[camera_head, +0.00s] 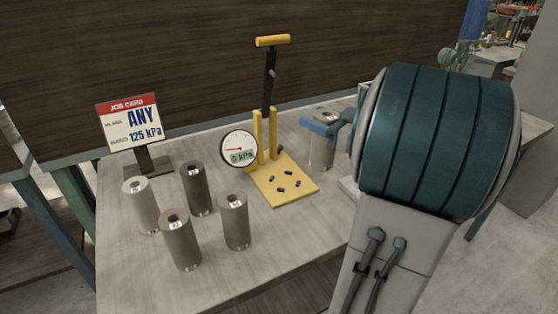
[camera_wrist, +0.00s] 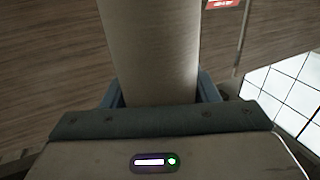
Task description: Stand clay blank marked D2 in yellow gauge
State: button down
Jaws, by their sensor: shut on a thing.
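My gripper (camera_head: 318,126) is shut on a grey-brown clay blank (camera_head: 322,153), a cylinder with a hole in its top, to the right of the yellow gauge. The blank is upright; whether it touches the table is unclear. It fills the upper middle of the wrist view (camera_wrist: 150,45), between the blue fingers. No D2 mark is legible on it. The yellow gauge (camera_head: 300,187) has a flat base, two posts, a dark lever with a yellow handle and a dial (camera_head: 238,149) reading 0 kPa. Its base carries several small dark pieces and no blank.
Several other clay blanks (camera_head: 197,190) stand upright at the table's left front, their small marks unreadable. A job card (camera_head: 128,122) behind them reads ANY and 125 kPa. The table (camera_head: 275,245) is bare in front of the gauge. A wooden wall rises behind.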

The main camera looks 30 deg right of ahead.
aim_at(329, 165)
jog(key=w+a+f+b, duration=0.1)
jog(key=w+a+f, duration=0.4)
jog(key=w+f, duration=0.4)
jog(key=shift+a+f+b, duration=0.25)
jog(key=shift+f+b, duration=0.15)
jog(key=shift+f, duration=0.25)
jog(key=shift+f, duration=0.15)
jog(key=c, duration=0.9)
grip_release()
jog(key=shift+f, duration=0.1)
jog(key=shift+c, duration=0.2)
jog(key=o, duration=0.4)
jog(key=v, duration=1.2)
